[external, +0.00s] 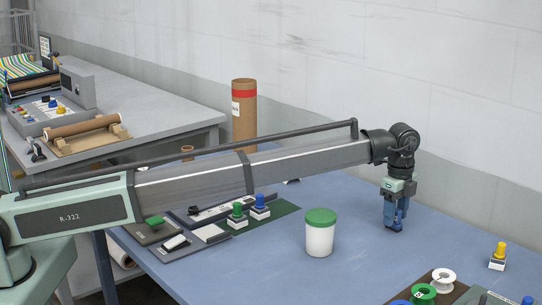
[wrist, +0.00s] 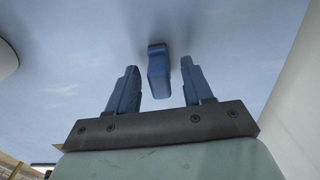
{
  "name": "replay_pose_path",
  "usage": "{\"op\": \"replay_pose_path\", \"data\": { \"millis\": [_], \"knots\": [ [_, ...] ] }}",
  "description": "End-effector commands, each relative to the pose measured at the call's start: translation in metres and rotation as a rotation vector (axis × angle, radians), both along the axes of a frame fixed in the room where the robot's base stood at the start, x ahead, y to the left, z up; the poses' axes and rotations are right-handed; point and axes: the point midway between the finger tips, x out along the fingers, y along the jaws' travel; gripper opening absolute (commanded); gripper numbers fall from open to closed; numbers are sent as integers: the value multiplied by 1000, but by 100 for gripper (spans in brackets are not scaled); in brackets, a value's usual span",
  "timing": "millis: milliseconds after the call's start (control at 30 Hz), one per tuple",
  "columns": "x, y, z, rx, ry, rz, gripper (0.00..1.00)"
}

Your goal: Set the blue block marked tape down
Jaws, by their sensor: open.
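My gripper (external: 394,224) points down just above or at the blue table, right of the white tub. In the wrist view its two blue fingers (wrist: 159,66) are spread open. A blue block (wrist: 158,75) stands between them, with a visible gap on each side, and seems to rest on the table. No marking on the block can be read from this angle. In the external view the block cannot be told apart from the blue fingers.
A white tub with a green lid (external: 320,234) stands left of my gripper. A yellow-knobbed stamp (external: 498,256) stands to the right. White and green spools (external: 442,281) are at the front. Green and blue stamps (external: 260,207) stand on a dark mat. A wall runs behind.

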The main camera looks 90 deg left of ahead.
Motion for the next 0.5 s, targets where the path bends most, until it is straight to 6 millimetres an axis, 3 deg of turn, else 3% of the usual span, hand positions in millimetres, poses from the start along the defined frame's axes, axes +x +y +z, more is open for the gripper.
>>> {"op": "replay_pose_path", "data": {
  "millis": [500],
  "knots": [
    [1,0,90,1,-1,0,51]
  ]
}}
